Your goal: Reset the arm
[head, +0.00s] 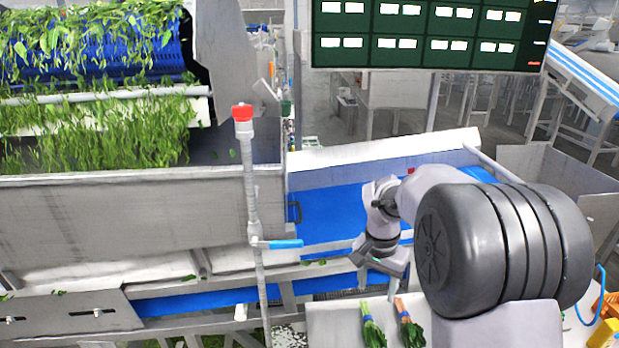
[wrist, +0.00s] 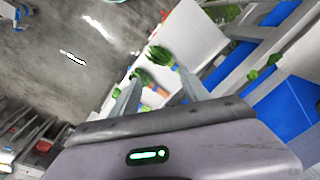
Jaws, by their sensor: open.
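My gripper (head: 378,279) hangs below my arm in the head view, over the front edge of the blue conveyor. In the wrist view my gripper (wrist: 157,98) has its two fingers spread apart, with nothing held between them. Two bunches of greens lie on a pale table below: a left bunch (head: 373,330) and a right bunch (head: 411,331). Both bunches also show in the wrist view beyond the fingertips, apart from the gripper.
A wash tank (head: 130,220) with loose greens stands at the left. An upright pipe with a red cap (head: 242,112) and a blue-handled valve (head: 285,244) stands left of my arm. The blue conveyor (head: 335,208) runs behind. A dark display board (head: 430,35) hangs above.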

